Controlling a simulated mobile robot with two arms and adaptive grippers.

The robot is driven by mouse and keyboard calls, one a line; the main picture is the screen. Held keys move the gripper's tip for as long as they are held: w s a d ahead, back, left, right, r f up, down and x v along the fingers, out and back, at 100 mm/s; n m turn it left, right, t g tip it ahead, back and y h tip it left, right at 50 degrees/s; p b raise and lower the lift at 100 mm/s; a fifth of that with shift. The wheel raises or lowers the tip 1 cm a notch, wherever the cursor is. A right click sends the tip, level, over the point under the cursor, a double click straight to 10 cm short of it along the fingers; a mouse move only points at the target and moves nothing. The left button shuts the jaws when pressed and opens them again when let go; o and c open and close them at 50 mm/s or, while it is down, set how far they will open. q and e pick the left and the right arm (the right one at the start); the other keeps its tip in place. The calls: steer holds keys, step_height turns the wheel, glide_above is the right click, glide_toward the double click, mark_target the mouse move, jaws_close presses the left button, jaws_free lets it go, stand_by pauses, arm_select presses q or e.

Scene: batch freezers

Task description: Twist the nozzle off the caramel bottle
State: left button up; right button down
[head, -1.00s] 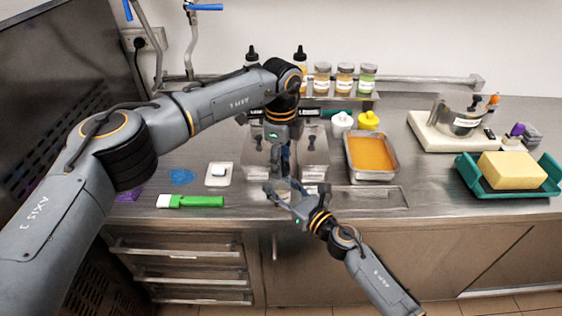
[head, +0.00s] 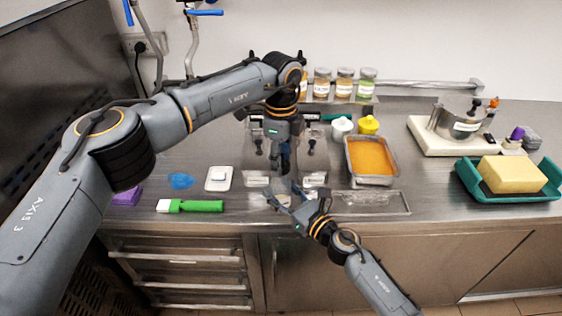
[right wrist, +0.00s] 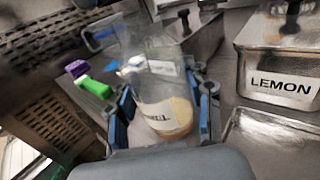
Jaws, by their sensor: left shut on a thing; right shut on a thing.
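The caramel bottle is a clear bottle with pale contents at its base and a white label; it shows in the right wrist view (right wrist: 168,112), with its lettering reading upside down. My right gripper (head: 282,193) is shut on it near the counter's front edge, a blue-grey finger on each side. In the head view the bottle is mostly hidden by the grippers. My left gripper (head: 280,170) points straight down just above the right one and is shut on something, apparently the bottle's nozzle. The fingers hide the nozzle, so I cannot tell whether it still touches the bottle.
Steel lidded bins stand behind the grippers, one labelled LEMON (right wrist: 282,82). An orange-filled tray (head: 371,157), white-capped (head: 341,125) and yellow-capped (head: 368,124) bottles stand right of them. A green-handled brush (head: 190,206) and small scale (head: 218,178) lie left.

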arm_select(q)
steer(key=shift+r, duration=2)
arm_select(e)
steer(key=shift+c, duration=2.3)
jaws_free()
